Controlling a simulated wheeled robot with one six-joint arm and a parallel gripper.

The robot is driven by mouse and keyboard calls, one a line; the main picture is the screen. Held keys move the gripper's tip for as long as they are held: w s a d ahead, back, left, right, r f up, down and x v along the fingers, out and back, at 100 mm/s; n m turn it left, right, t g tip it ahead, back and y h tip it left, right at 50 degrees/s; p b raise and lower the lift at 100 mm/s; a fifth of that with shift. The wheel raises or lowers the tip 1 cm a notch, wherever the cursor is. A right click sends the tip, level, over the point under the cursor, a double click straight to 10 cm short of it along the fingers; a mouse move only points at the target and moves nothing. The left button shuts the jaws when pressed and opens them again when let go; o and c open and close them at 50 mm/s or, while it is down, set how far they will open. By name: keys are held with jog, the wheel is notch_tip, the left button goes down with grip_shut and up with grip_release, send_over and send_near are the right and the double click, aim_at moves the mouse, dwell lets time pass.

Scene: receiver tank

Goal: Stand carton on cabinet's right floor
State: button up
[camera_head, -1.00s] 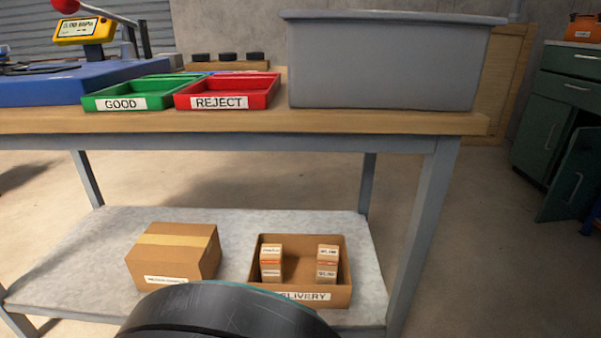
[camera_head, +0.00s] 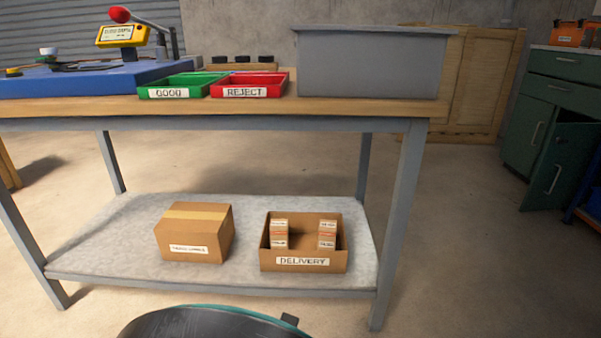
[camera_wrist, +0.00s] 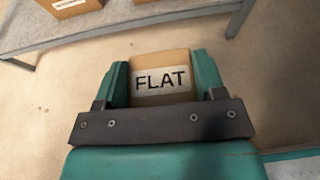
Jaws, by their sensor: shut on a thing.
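In the wrist view a small brown carton (camera_wrist: 161,66) with a white label reading FLAT sits between the jaws of my gripper (camera_wrist: 162,84), which is shut on it. The floor shows behind and below the carton. My gripper and the carton are not visible in the head view. A green cabinet (camera_head: 540,119) stands at the far right of the head view. Its lower right door (camera_head: 556,172) appears swung open. The inside floor of the cabinet is hidden from here.
A workbench (camera_head: 250,108) stands ahead, with a grey bin (camera_head: 370,65), green GOOD tray (camera_head: 170,92) and red REJECT tray (camera_head: 246,91). Its lower shelf (camera_head: 100,262) bears a closed box (camera_head: 193,235) and a DELIVERY box (camera_head: 305,261). Open floor (camera_head: 470,240) lies between bench and cabinet.

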jog(key=w+d+r+m+g+h+p, duration=0.1)
jog(key=w+d+r+m+h+p, duration=0.2)
jog(key=d+r+p, duration=0.7)
jog(key=w+d+r+m+g+h+p, duration=0.2)
jog(key=w+d+r+m+h+p, duration=0.1)
jog(key=d+r+p, duration=0.8)
jog(key=w+d+r+m+g+h+p, duration=0.2)
jog(key=w+d+r+m+h+p, duration=0.2)
jog(key=d+r+p, duration=0.7)
notch_tip(320, 180, up, 4)
jog(key=w+p, duration=0.2)
jog(key=p, duration=0.6)
jog(key=shift+w+d+r, duration=0.15)
jog(key=shift+w+r, duration=0.05)
jog(key=shift+w, duration=0.1)
